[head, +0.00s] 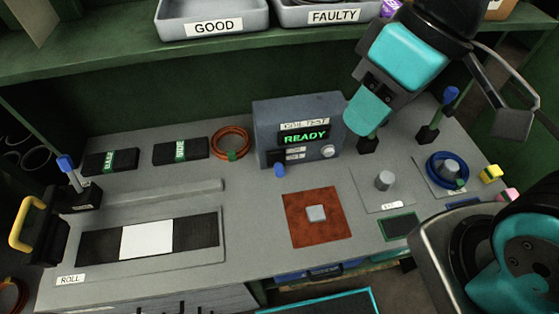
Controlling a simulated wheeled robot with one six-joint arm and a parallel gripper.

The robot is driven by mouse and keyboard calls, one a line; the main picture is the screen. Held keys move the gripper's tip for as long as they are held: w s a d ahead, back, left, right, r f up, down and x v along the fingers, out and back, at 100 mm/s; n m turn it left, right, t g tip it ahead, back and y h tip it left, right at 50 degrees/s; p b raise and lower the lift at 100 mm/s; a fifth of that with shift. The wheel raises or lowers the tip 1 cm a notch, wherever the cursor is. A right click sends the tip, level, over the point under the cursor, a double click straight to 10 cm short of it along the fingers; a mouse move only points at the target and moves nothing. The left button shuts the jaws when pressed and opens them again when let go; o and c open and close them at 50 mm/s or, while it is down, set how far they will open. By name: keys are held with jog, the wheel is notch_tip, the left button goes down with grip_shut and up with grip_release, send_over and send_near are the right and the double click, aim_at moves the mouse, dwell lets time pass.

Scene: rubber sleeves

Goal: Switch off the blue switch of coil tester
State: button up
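The coil tester (262,122) is a grey box at the back middle of the bench in the head view. It bears a "COIL TEST" label and a dark display (305,136) with "READY" in green. The blue switch (280,169) sits low on the left of its front face, its blue tip pointing down. A round light knob (327,151) is to its right. My gripper (368,112), teal with dark parts, is above and right of the tester, apart from the blue switch. Its fingertips cannot be made out, so its opening is unclear.
Dark boxes (180,151) and an orange coil (231,142) lie left of the tester. A red-brown mat (316,232) with a light block lies in front. Right stand a grey peg (384,180) and a blue coil (430,168). A shelf with "GOOD" and "FAULTY" trays overhangs the back.

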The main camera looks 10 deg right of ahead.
aim_at(281, 165)
jog(key=w+f+m, duration=0.1)
jog(key=w+f, duration=0.1)
jog(key=w, duration=0.1)
jog(key=w+a+f+m+b, duration=0.1)
jog(key=w+f, duration=0.2)
jog(key=w+f+m, duration=0.2)
jog(key=w+f, duration=0.1)
jog(key=shift+w+a+f+t+h, duration=0.15)
jog(key=shift+w+a+t+h, duration=0.2)
jog(key=shift+w+t+h, duration=0.05)
grip_shut()
jog(key=w+f+m+t+h+b, duration=0.1)
jog(key=w+f+m, duration=0.1)
jog(key=w+f, duration=0.5)
notch_tip(281, 165, down, 3)
jog(key=shift+a+m+h, duration=0.3)
jog(key=shift+m, duration=0.1)
jog(key=shift+w, duration=0.1)
